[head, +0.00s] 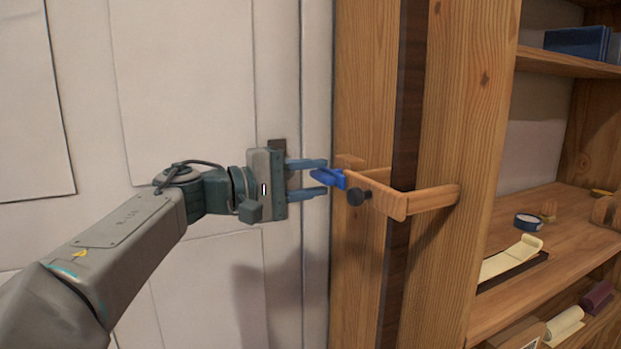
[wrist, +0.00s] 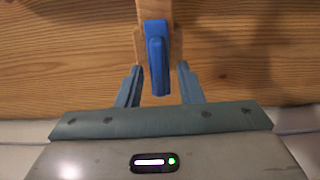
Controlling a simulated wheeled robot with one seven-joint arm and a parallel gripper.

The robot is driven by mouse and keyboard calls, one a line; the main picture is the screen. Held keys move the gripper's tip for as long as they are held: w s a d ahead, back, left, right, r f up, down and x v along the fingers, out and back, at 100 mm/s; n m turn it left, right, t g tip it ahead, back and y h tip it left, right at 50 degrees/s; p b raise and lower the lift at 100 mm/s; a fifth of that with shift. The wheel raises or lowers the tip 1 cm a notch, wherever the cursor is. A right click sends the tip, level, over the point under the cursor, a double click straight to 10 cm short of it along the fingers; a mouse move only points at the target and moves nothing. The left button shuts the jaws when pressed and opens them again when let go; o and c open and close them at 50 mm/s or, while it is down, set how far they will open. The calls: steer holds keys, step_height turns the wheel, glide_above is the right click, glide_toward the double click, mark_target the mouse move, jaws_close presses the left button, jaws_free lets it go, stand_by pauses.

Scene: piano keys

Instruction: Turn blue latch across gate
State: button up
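The blue latch (head: 328,178) sits at the left end of a small wooden gate (head: 385,195) fixed to the wooden posts. My gripper (head: 324,178) is open, with one finger above and one below the latch in the head view. In the wrist view the blue latch (wrist: 158,60) points toward my palm, and its tip lies between the two fingers of my gripper (wrist: 160,72). Gaps show on both sides of it, so the fingers do not appear to touch it.
A white panelled door (head: 200,90) stands behind my arm. Wooden posts (head: 465,120) with a dark gap between them stand behind the gate. Shelves (head: 560,205) on the right hold tape (head: 528,222), a yellow paper strip (head: 510,259) and blue books (head: 576,42).

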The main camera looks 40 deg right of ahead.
steer(key=p+v, duration=0.2)
steer(key=v, duration=1.2)
steer(key=shift+s+d, duration=0.1)
